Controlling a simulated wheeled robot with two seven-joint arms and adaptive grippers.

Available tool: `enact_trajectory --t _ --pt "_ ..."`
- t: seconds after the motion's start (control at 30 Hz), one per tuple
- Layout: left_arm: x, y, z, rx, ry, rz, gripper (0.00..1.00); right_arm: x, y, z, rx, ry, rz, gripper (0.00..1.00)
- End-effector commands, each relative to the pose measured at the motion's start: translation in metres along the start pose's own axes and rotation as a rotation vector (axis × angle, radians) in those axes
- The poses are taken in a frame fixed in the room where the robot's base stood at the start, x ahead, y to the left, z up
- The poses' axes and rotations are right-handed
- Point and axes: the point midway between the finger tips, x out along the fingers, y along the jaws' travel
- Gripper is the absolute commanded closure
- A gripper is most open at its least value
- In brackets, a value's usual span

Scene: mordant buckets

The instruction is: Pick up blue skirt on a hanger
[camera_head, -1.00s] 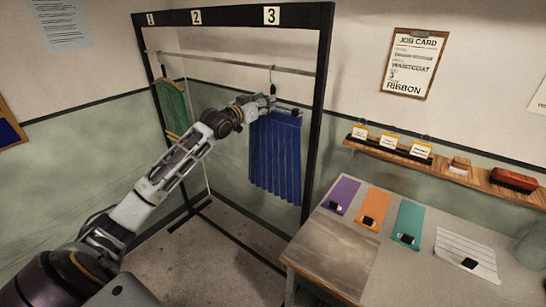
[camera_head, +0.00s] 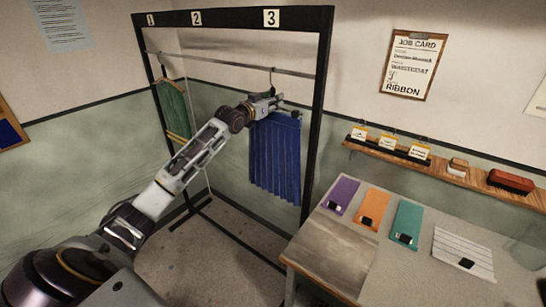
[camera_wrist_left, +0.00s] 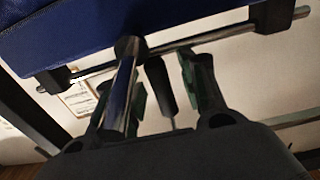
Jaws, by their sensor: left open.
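The blue skirt (camera_head: 275,158) hangs from a clip hanger (camera_head: 272,78) on the rail under the number 3. My left gripper (camera_head: 277,103) is at the hanger, just above the skirt's top edge. In the left wrist view, the gripper fingers (camera_wrist_left: 168,88) are apart. The skirt (camera_wrist_left: 70,30) and the hanger's metal bar with dark clips (camera_wrist_left: 185,43) lie just beyond them. A shiny hanger stem (camera_wrist_left: 122,88) overlaps the left finger, and I cannot tell whether it touches. My right gripper is not in view.
A green garment (camera_head: 173,108) hangs at the left of the black rack (camera_head: 318,110). A table (camera_head: 335,255) with coloured cards stands at the right. A wall shelf (camera_head: 450,171) holds small signs and a red brush (camera_head: 511,181). A job card (camera_head: 411,64) hangs above.

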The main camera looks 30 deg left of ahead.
Motion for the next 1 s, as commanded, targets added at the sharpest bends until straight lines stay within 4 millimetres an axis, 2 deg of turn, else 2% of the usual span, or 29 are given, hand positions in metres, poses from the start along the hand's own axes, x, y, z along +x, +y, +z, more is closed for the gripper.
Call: enact_trajectory --t 0.43,0.73,1.0 --pt "0.0 0.0 0.0002 0.0 0.0 0.0 0.6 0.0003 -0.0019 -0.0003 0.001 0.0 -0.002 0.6" --pt "0.0 -0.0001 0.0002 0.0 0.0 0.0 0.99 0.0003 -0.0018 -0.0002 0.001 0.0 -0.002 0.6" --pt "0.0 -0.0001 0.0002 0.0 0.0 0.0 1.0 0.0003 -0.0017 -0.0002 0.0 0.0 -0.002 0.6"
